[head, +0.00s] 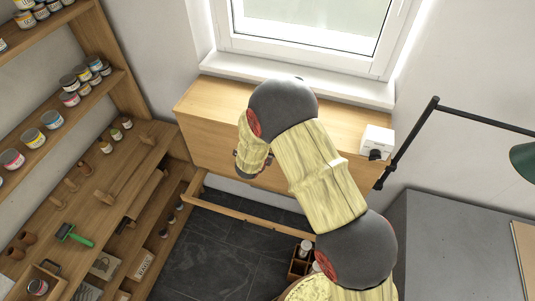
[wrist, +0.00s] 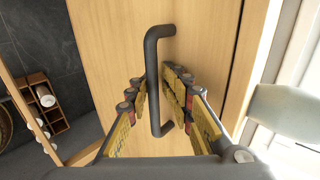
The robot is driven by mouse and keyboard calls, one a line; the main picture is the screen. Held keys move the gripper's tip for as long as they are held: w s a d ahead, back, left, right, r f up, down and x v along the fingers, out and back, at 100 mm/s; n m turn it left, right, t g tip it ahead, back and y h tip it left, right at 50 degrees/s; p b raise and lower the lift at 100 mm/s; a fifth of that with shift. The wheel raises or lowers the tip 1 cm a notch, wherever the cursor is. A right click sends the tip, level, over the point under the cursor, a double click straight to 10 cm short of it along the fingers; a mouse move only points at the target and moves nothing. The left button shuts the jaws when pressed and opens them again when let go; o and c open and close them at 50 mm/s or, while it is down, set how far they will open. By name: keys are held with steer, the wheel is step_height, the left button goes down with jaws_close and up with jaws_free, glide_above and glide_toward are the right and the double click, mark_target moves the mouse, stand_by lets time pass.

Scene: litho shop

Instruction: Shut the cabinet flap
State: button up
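The cabinet flap (head: 220,150) is the light wooden front of the low cabinet (head: 345,130) under the window; my arm covers part of it in the head view. In the wrist view the flap (wrist: 110,50) fills the middle, with a dark bar handle (wrist: 152,75) on it. A narrow dark gap shows along the flap's right edge there; I cannot tell how far the flap stands open. My gripper (wrist: 155,95) is open, its fingers on either side of the handle, with space showing beside the bar. In the head view its fingertips are hidden behind my arm.
A white box (head: 377,141) stands on the cabinet top at the right, beside a black lamp arm (head: 410,140). Shelves with jars (head: 60,85) line the left. A wooden rail (head: 240,214) runs below the cabinet. A grey cabinet (head: 450,240) is at right.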

steer(key=shift+a, duration=0.1)
stand_by(0.4)
steer(key=v, duration=1.2)
steer(key=shift+f, duration=0.1)
